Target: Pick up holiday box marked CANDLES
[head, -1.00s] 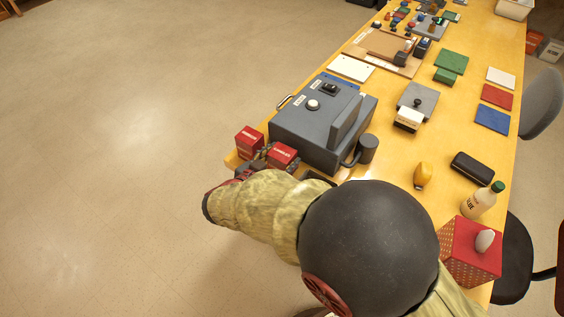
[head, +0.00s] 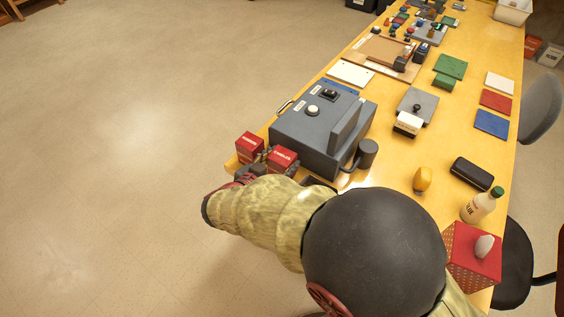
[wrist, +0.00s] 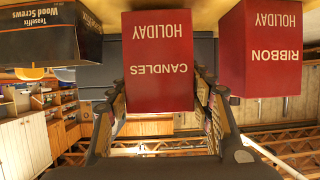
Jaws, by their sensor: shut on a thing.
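The red holiday box marked CANDLES (wrist: 158,62) stands between the two fingers of my gripper (wrist: 163,92) in the wrist view, where its print reads upside down. The gripper is shut on its sides. In the head view the same box (head: 282,158) is at the near left end of the yellow table, beside the grey machine. My gripper (head: 264,163) is partly hidden there by my sleeve-covered arm. I cannot tell whether the box is clear of the table. A matching red box marked RIBBON (wrist: 270,45) is close by, and also shows in the head view (head: 249,146).
A black Wood Screws box (wrist: 48,35) is at the left in the wrist view. The grey machine (head: 318,128) stands just behind the CANDLES box. A glue bottle (head: 480,206) and a red dotted box (head: 470,262) are at the right. Open floor lies left of the table.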

